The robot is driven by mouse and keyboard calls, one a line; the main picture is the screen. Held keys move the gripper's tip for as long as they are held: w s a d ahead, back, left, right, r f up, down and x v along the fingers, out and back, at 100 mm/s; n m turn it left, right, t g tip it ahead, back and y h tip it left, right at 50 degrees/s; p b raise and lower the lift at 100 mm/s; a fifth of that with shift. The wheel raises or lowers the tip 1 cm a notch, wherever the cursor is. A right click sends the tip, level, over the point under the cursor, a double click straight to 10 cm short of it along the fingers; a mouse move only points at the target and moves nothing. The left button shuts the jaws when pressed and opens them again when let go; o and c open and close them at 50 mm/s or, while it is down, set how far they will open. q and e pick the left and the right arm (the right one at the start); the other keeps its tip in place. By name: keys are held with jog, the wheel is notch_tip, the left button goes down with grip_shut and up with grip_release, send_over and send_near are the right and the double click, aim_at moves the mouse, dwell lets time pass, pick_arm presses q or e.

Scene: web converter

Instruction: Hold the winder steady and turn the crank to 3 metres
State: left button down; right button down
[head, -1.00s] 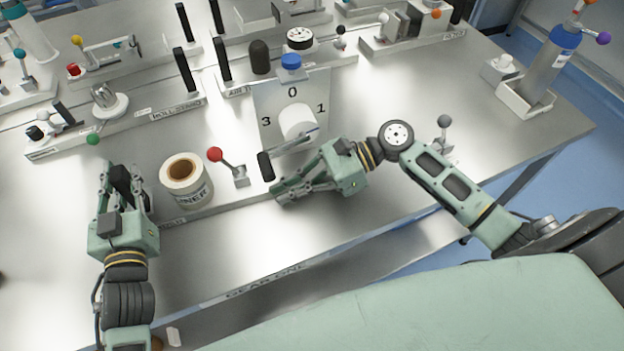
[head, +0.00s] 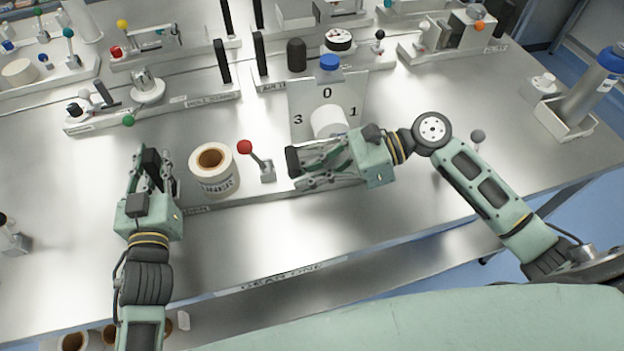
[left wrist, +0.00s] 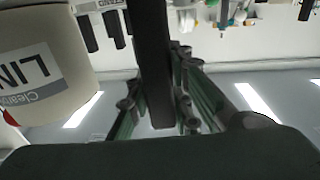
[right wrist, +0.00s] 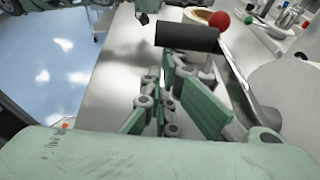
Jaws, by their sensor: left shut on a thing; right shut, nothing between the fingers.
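The winder's white dial plate (head: 300,92) stands upright on the bench with 0, 1 and 3 showing. Its white drum (head: 328,121) is in front, partly hidden by my right arm. The crank's black handle (head: 292,161) sticks out left of the drum; it also shows in the right wrist view (right wrist: 187,37) with the metal crank arm (right wrist: 238,75). My right gripper (head: 301,179) is shut and empty close beside the handle, not around it. My left gripper (head: 150,163) is shut on a black upright bar (left wrist: 152,60), left of the label roll. What the bar joins is hidden.
A label roll (head: 228,183) and a red-knobbed lever (head: 245,147) stand between my grippers. Black posts, a dial gauge (head: 338,40) and other fixtures line the back.

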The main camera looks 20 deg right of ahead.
pick_arm(q)
jog(key=shift+f, duration=0.55)
pick_arm(e)
jog(key=f, duration=0.4)
jog(key=shift+s+a+f, duration=0.1)
jog(key=shift+a+f, duration=0.1)
jog(key=shift+a, duration=0.15)
jog(key=v, duration=1)
jog(key=shift+d+f, duration=0.2)
jog(key=shift+f, duration=0.2)
pick_arm(q)
jog(key=shift+r+p, duration=0.35)
jog(key=shift+p, duration=0.05)
pick_arm(e)
jog(key=shift+r, duration=0.4)
pick_arm(q)
jog(key=c, duration=1.5)
grip_release()
jog(key=shift+w+r, duration=0.15)
jog(key=shift+r, duration=0.05)
jog(key=s, duration=0.8)
jog(key=s+a, duration=0.1)
jog(key=s, duration=0.3)
